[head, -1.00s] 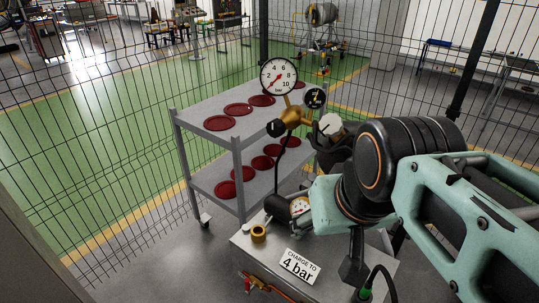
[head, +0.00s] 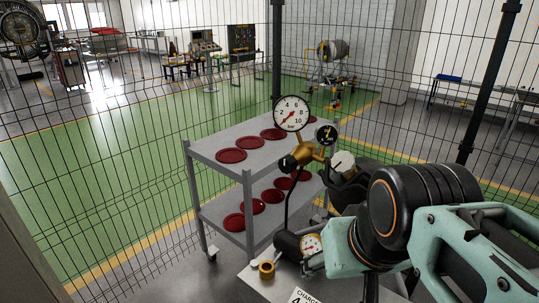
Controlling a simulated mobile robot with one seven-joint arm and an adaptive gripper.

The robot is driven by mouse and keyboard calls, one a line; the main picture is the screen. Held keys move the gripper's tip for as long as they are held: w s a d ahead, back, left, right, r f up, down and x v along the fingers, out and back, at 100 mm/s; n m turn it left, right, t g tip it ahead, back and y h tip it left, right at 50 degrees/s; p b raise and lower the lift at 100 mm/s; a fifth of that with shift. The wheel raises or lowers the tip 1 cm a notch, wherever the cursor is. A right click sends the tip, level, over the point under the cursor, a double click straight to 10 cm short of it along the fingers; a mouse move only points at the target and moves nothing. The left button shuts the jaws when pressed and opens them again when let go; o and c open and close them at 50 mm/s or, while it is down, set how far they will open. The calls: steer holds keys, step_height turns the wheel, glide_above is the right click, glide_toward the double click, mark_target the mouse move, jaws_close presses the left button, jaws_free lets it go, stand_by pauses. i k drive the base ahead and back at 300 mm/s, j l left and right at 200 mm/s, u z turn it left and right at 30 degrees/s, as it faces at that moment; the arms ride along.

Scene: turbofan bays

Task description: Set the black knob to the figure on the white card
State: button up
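The black knob (head: 288,163) is on the left of a brass regulator (head: 308,152). A large white gauge (head: 291,113) marked in bar stands above it, with its red needle towards the lower left, near the low end. A small black dial (head: 327,134) is at the right. The white card (head: 305,297) is cut off by the bottom edge; only part of its top line shows. My teal and black arm comes in from the right. The dark parts beyond its wrist, near a white knob (head: 343,161), are unclear, so I cannot make out the fingertips.
A small gauge (head: 311,244) and a brass fitting (head: 266,270) are at the bench top (head: 240,284). Behind stands a grey two-shelf trolley (head: 214,145) with dark red discs. A wire mesh fence with dark posts (head: 487,83) crosses the view.

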mark_target(287, 164)
steer(key=k+j+z, duration=0.15)
steer(key=z, duration=0.3)
steer(key=k+j+z, duration=0.2)
steer(key=z, duration=0.25)
steer(key=k+j+z, duration=0.15)
steer(key=z, duration=0.3)
steer(key=i+l, duration=0.1)
steer(key=k+j, duration=0.1)
steer(key=k+u, duration=0.05)
